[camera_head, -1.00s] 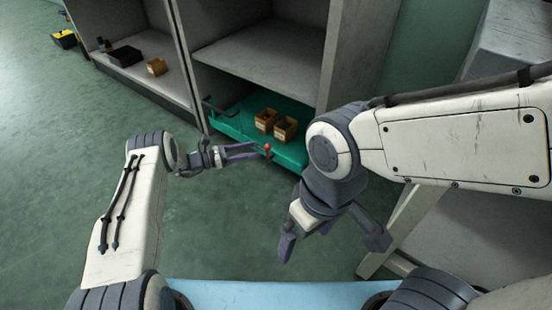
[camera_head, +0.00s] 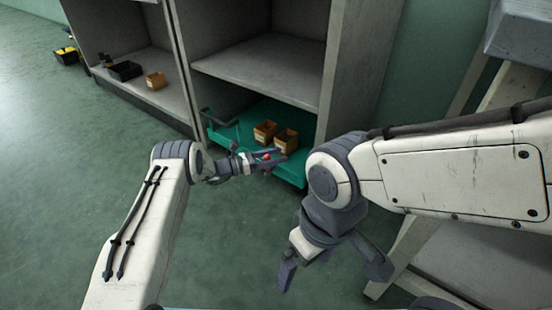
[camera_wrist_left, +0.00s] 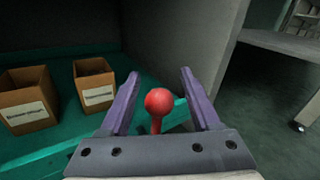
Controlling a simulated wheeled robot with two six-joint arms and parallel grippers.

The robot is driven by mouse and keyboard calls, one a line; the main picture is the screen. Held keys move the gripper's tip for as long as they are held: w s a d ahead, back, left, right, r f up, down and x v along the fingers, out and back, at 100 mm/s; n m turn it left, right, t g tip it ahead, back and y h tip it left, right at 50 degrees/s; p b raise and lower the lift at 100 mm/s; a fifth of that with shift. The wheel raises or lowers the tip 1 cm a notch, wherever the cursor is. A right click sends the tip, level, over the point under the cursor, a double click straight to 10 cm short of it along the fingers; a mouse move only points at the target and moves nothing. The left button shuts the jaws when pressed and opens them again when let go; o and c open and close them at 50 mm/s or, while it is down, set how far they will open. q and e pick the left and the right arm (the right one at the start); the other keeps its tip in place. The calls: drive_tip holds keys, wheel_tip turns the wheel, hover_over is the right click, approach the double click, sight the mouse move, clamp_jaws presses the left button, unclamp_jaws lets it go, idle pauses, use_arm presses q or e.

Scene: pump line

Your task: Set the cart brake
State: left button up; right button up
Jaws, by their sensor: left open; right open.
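The green cart (camera_head: 235,130) stands in the lower bay of the grey shelving. Its brake lever has a red ball knob (camera_head: 267,157) at the cart's front edge. In the left wrist view the red knob (camera_wrist_left: 159,102) stands upright between the two purple fingers of my left gripper (camera_wrist_left: 158,90), with a gap on both sides. My left gripper (camera_head: 264,162) is open around the knob and not closed on it. My right gripper (camera_head: 330,272) is open and empty, pointing down in front of the shelving, to the right of the cart.
Two brown boxes, one left (camera_head: 264,132) and one right (camera_head: 286,140), sit on the cart. The cart's dark handle (camera_head: 212,116) is at its left. A grey upright panel (camera_head: 345,90) borders the cart's right side. Open green floor (camera_head: 80,150) lies left.

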use_arm(q)
clamp_jaws()
idle(1.4)
